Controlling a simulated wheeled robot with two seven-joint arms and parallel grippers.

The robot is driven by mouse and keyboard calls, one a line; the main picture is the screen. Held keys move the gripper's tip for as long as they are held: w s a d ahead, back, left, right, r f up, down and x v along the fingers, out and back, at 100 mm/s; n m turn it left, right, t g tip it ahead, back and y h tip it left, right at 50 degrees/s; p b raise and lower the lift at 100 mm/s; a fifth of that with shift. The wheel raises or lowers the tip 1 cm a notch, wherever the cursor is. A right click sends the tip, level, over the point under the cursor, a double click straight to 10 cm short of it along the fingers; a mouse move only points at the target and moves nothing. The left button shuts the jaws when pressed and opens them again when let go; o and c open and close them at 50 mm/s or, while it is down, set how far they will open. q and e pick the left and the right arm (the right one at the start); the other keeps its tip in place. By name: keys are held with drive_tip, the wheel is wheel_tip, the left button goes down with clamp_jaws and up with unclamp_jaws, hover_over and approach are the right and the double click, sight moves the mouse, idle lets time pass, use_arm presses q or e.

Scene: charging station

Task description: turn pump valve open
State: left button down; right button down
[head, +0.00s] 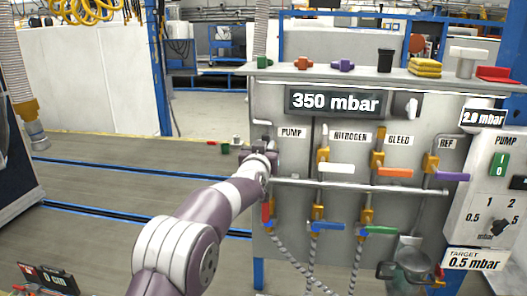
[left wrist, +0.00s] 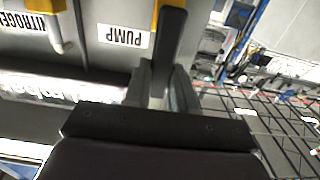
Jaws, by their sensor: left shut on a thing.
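The pump valve's dark lever (left wrist: 172,40) runs out from a yellow valve body (left wrist: 160,12) beside the PUMP label (left wrist: 124,36) in the left wrist view. My left gripper (left wrist: 165,88) is shut on this lever, its fingers on either side of the lever's end. In the head view my left gripper (head: 258,150) is at the panel's left edge, just left of and below the PUMP label (head: 292,132). There the gripper and arm hide most of the pump valve, so I cannot tell its exact angle. My right gripper is in neither view.
The nitrogen valve's white handle (head: 337,168), bleed valve's orange handle (head: 396,172) and ref valve's purple handle (head: 452,177) stick out to the right. A horizontal rail (head: 360,187) crosses the panel below them. The display (head: 335,101) reads 350 mbar.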

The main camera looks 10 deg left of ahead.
use_arm(q)
drive_tip(key=shift+r, duration=0.3)
drive_tip(key=c, duration=0.9)
unclamp_jaws()
drive_tip(key=shift+f, duration=0.1)
drive_tip(key=s+b, duration=0.4)
drive_tip(key=s, duration=0.8)
drive_tip(key=shift+s, duration=0.4)
